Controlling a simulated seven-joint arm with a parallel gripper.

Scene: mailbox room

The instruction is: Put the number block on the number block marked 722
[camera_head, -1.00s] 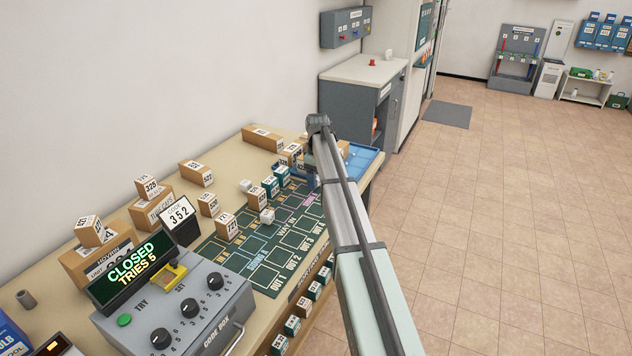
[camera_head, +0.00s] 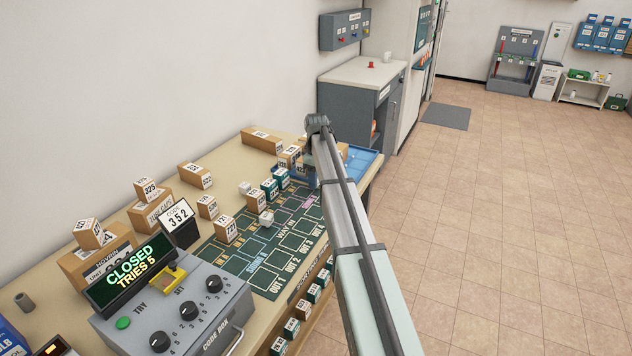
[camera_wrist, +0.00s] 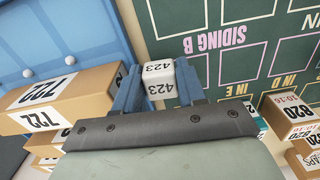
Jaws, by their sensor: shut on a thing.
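My gripper (camera_wrist: 157,88) is shut on a white number block (camera_wrist: 158,69) marked 423, held between blue fingers. The long brown box marked 722 (camera_wrist: 58,100) lies to the left of the gripper in the wrist view, close beside the left finger. The held block is apart from its labelled top. In the head view my gripper (camera_head: 308,170) is at the far end of the table, largely behind my arm, which hides most of the held block. A brown box (camera_head: 343,150) partly behind the arm there may be the 722 one; its label is hidden.
A blue tray (camera_wrist: 75,28) is on the left in the wrist view. A brown box marked 820 (camera_wrist: 290,115) stands at the right. The green mat (camera_head: 245,257) carries several blocks. The code box (camera_head: 190,310) reads "CLOSED" and stands at the table's near end.

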